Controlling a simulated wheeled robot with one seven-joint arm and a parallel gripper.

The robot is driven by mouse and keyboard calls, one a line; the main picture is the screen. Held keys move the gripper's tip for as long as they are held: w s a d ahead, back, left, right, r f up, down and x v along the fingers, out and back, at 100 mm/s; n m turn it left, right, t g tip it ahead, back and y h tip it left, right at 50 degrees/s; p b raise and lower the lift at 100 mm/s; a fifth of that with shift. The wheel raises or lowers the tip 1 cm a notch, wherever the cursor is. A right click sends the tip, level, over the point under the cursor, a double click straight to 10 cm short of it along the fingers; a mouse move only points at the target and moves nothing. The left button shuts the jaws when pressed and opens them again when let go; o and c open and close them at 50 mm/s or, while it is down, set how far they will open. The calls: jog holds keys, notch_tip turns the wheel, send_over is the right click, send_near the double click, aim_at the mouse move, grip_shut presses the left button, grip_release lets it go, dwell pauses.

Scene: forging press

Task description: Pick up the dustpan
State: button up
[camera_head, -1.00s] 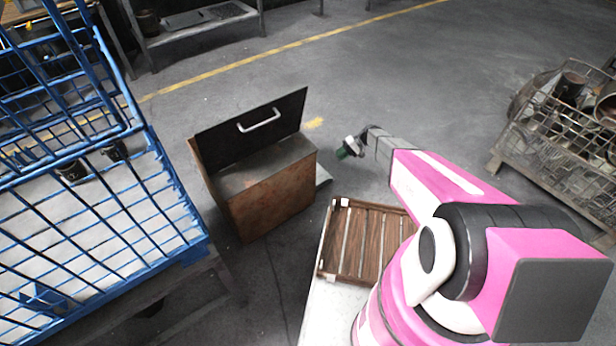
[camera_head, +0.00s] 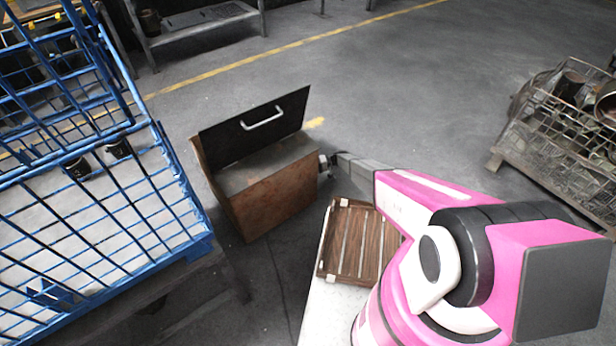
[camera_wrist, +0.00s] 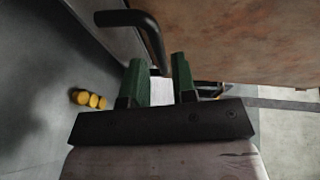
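In the wrist view, a black bent handle (camera_wrist: 150,32) runs along a grey sheet-metal panel (camera_wrist: 97,22), which looks like part of the dustpan; most of it is out of frame. My gripper (camera_wrist: 158,65) has two green fingers, apart, with the lower end of the handle lined up between their tips. I cannot tell whether they touch it. In the head view, my gripper (camera_head: 326,165) is at the right side of a rusty brown box (camera_head: 270,195). I cannot make out the dustpan there, behind my arm and the box.
The rusty box has a raised black panel with a pale handle (camera_head: 262,118). A blue wire cage (camera_head: 100,200) stands left and a wire crate of parts (camera_head: 560,130) right. Open floor lies behind.

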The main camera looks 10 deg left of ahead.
jog(key=shift+x, duration=2.7)
jog(key=shift+d+f, duration=0.1)
grip_shut()
